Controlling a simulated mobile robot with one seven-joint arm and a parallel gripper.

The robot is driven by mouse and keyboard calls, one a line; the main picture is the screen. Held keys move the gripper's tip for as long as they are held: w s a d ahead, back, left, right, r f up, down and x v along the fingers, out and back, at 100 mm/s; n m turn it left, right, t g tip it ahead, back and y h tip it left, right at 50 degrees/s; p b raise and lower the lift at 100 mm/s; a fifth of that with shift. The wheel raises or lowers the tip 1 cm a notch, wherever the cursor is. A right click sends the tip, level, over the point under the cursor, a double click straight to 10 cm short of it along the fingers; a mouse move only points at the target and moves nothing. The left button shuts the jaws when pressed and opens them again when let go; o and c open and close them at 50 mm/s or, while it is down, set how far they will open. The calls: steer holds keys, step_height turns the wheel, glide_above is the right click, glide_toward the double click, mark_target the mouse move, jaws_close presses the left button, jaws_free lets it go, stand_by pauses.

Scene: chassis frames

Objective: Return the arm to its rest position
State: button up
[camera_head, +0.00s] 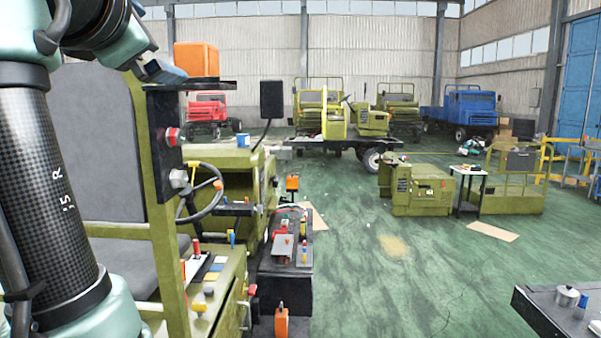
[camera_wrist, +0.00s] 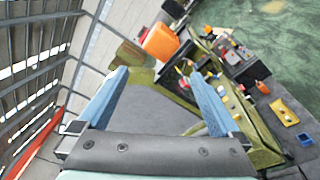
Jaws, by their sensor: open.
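My gripper (camera_wrist: 158,80) shows in the wrist view with its two blue fingers spread wide apart and nothing between them. The grey back of a seat (camera_wrist: 150,108) lies beyond the gap between the fingers. In the head view my arm fills the left edge, and one blue finger of my gripper (camera_head: 165,72) shows beside the orange box (camera_head: 197,60). That box sits on a black shelf (camera_head: 200,86) above the olive vehicle. The wrist view also shows the orange box (camera_wrist: 160,42), beyond the fingertips and apart from them.
The olive cab frame (camera_head: 165,215), grey seat (camera_head: 95,150) and steering wheel (camera_head: 200,200) stand close to my arm. A dark table (camera_head: 545,315) is at lower right. Green floor (camera_head: 370,260) lies open in the middle. Trucks stand at the back.

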steer(key=s+d+f+m+t+b, duration=0.1)
steer(key=d+f+m+t+b, duration=0.15)
steer(key=d+f+m, duration=0.4)
steer(key=s+d+f+m+t+h+b, duration=0.1)
steer(key=s+d+m+t, duration=0.2)
steer(key=s+d+m, duration=0.2)
steer(key=s+d+f+m+t+b, duration=0.1)
steer(key=s+d+m+t, duration=0.3)
steer(key=s+m, duration=0.6)
steer(key=d+f+m, duration=0.1)
steer(key=m, duration=0.3)
steer(key=shift+s+d+f+h, duration=0.25)
steer(key=shift+s+f+h, duration=0.05)
steer(key=shift+s+h, duration=0.1)
